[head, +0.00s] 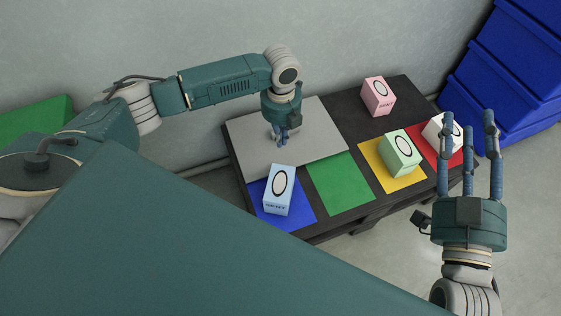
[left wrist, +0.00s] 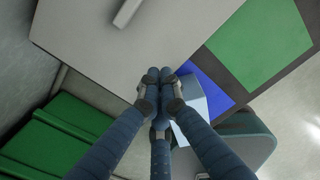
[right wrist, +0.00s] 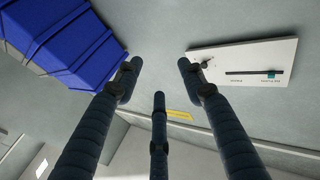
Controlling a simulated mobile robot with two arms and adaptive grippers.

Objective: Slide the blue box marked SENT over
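The light blue box (head: 279,190) has an oval on its top and small lettering on its front that I cannot read surely. It stands on the blue square (head: 301,213) at the table's near left. My left gripper (head: 283,139) points down over the grey plate (head: 247,137), just behind the box and apart from it. Its fingertips are together with nothing between them. In the left wrist view the box (left wrist: 189,99) shows partly behind the fingers. My right gripper (head: 468,120) is open and empty, fingers pointing up, off the table's right side.
A green box (head: 400,152) stands on the yellow square (head: 377,157). A pink box (head: 378,97) stands at the back. The green square (head: 340,184) is bare. Blue crates (head: 510,60) stand beyond the table.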

